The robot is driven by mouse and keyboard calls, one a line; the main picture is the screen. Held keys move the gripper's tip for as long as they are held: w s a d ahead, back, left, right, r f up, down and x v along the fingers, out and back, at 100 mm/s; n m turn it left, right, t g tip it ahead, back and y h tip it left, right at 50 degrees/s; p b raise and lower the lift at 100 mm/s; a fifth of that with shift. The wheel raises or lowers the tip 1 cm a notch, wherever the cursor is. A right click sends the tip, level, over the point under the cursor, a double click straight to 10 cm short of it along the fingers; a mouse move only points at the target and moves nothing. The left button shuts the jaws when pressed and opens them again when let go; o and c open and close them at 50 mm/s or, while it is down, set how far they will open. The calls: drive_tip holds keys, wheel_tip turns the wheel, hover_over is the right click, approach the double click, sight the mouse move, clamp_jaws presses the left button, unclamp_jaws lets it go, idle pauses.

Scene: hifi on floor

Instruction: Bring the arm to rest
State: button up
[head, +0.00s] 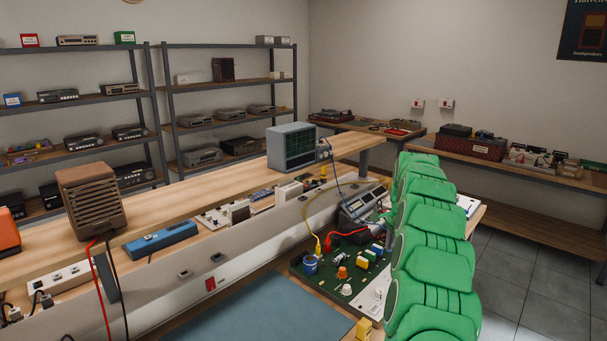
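My green segmented arm (436,262) rises from the bottom edge at the right and runs away from me over the right end of the workbench (478,218). It hides part of the bench behind it. I cannot make out my gripper or its fingers in the head view. The arm passes close to the right of a green circuit board (318,276) with coloured parts; I cannot tell whether they touch.
A blue-grey mat (262,312) lies bare on the bench. Yellow and red leads (345,236) run to the circuit board. An oscilloscope (291,146) and a brown speaker (93,199) stand on the raised shelf. Tiled floor (530,275) is clear at right.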

drive_tip(key=s+a+r+n, duration=0.3)
drive_tip(key=s+a+r, duration=0.2)
drive_tip(key=s, duration=0.4)
drive_tip(key=s+a+r+n, duration=0.3)
drive_tip(key=s+a+r, duration=0.2)
drive_tip(key=s, duration=0.3)
drive_tip(key=s+a+r+n, duration=0.3)
drive_tip(key=s+a+r, duration=0.2)
drive_tip(key=s, duration=0.4)
drive_tip(key=s+a+f+n+g, duration=0.1)
drive_tip(key=s+f+n, duration=0.1)
drive_tip(key=s, duration=1.4)
drive_tip(key=s+a+f+n, duration=0.1)
drive_tip(key=s+n, duration=0.3)
drive_tip(key=s, duration=1.3)
drive_tip(key=shift+f+g, duration=0.4)
drive_tip(key=shift+f, duration=0.3)
